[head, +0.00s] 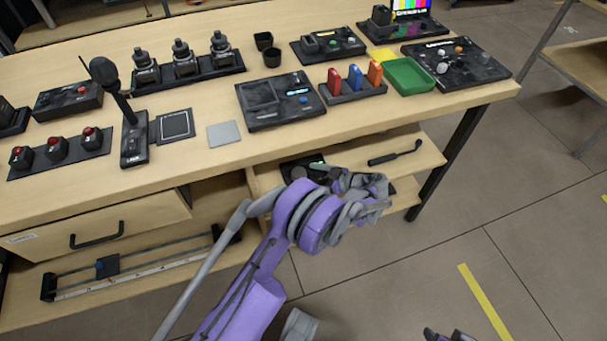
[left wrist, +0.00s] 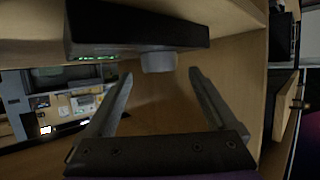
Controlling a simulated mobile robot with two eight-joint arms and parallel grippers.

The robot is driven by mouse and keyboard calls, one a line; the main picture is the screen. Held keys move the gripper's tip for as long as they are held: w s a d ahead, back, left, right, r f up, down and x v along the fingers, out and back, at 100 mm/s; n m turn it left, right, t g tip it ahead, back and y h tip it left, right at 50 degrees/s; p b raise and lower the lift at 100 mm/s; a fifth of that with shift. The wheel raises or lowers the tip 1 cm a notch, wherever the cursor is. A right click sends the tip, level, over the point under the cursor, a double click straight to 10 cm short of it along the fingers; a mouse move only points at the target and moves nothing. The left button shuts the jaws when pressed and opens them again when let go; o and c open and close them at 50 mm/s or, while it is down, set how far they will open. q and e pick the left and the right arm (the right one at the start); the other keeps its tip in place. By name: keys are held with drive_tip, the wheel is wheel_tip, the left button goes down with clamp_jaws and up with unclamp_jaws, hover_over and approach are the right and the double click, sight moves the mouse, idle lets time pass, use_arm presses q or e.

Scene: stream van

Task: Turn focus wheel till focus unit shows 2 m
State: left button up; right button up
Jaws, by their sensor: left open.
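The focus unit is a dark box with a small lit green display; it sits on the shelf under the bench in the head view (head: 296,170) and at the top of the left wrist view (left wrist: 140,28). The display's reading is too small to make out. The grey focus wheel (left wrist: 158,62) sticks out from the unit. My left gripper (head: 372,188) is open at the shelf's front. In the left wrist view its two fingers (left wrist: 158,78) point at the wheel, one on each side, apart from it. A dark part of my right gripper (head: 448,335) shows at the bottom edge.
The bench top (head: 195,170) above the shelf holds several control panels, a microphone (head: 105,75) and a green tray (head: 409,77). A dark handled tool (head: 395,154) lies on the shelf to the right. A drawer (head: 95,225) is at the left.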

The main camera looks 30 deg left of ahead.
sight(303, 174)
use_arm(q)
drive_tip(key=shift+x, duration=1.85)
drive_tip(key=c, duration=1.4)
drive_tip(key=shift+o, duration=0.2)
drive_tip(key=shift+s+m+t+b, duration=0.15)
drive_tip(key=shift+m+t+b, duration=0.3)
drive_tip(key=shift+m+t, duration=0.75)
drive_tip(key=o, duration=1.4)
drive_tip(key=shift+c, duration=0.2)
